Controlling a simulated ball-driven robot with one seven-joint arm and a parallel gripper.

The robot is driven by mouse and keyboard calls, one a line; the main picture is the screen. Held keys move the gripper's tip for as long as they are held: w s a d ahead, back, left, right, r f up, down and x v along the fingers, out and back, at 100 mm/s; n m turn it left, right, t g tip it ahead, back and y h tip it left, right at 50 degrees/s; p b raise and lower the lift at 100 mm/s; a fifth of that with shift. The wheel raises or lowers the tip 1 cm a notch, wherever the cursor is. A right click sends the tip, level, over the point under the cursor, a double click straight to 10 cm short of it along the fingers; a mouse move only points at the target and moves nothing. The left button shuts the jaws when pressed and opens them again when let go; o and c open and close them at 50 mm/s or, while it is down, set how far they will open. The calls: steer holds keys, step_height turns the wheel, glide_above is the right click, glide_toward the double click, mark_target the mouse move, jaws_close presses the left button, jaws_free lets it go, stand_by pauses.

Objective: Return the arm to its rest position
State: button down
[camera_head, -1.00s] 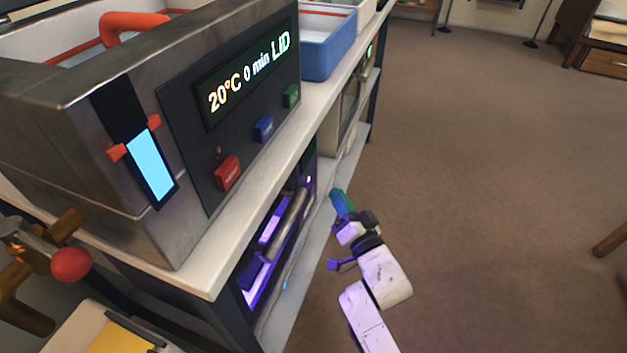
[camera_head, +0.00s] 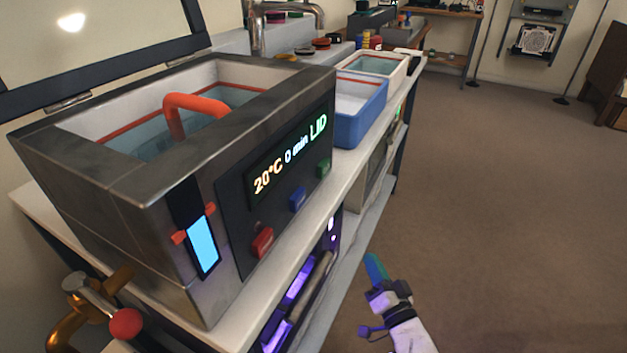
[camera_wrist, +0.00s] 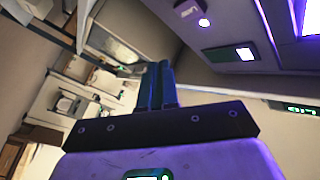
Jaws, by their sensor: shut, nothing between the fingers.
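My gripper (camera_head: 376,268) is at the lower middle of the head view, on the aisle side of the bench and below the bench top. Its dark teal fingers are shut and empty, pointing up in the picture. In the wrist view the two fingers (camera_wrist: 157,85) stand side by side with nothing between them. My white forearm leaves the head view at the bottom edge.
A steel bath (camera_head: 90,190) with a display reading "20°C 0 min LID" stands on the white bench (camera_head: 268,275), beside a blue tray (camera_head: 362,122). Purple-lit equipment (camera_head: 300,285) sits on the shelf below, close to my gripper. Brown floor (camera_head: 500,200) to the right is clear.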

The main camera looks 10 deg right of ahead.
steer(key=s+d+f+g+h, duration=0.25)
steer(key=s+f+g, duration=0.2)
steer(key=s, duration=0.25)
steer(key=s+d+f+g+h, duration=0.2)
steer(key=s+d+f+g, duration=0.2)
steer(key=s+g, duration=0.15)
steer(key=s+r+n+g+y, duration=0.15)
steer(key=s+n+g, duration=0.5)
steer(key=s, duration=1.75)
step_height(320, 180, up, 24)
steer(key=m+g+p, duration=0.1)
steer(key=g+p, duration=0.1)
steer(key=p, duration=2.2)
steer(key=shift+w+a, duration=0.3)
steer(key=shift+w, duration=0.1)
